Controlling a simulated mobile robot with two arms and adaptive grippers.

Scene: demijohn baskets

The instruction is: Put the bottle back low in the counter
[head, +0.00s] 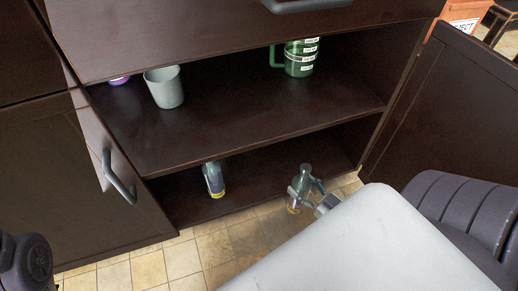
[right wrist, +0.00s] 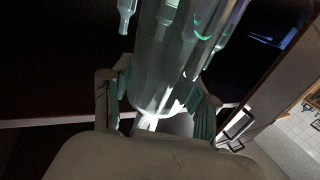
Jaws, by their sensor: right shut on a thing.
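The bottle (head: 304,173) is clear with a greenish top and a yellowish label low down. It stands about upright at the front of the counter's low shelf (head: 250,196); I cannot tell whether it touches the shelf. My right gripper (head: 306,188) is shut on it, one finger on each side. In the right wrist view the bottle (right wrist: 160,65) fills the gap between the fingers, with its base hidden. A second bottle (head: 214,179) with a dark and yellow label stands on the low shelf to the left. My left gripper is out of view.
The upper shelf (head: 240,120) holds a grey cup (head: 164,87), a green mug (head: 301,58) and a purple item (head: 119,80). Open doors stand left (head: 120,170) and right (head: 445,110). The low shelf between the bottles is clear. An orange box (head: 462,20) is at upper right.

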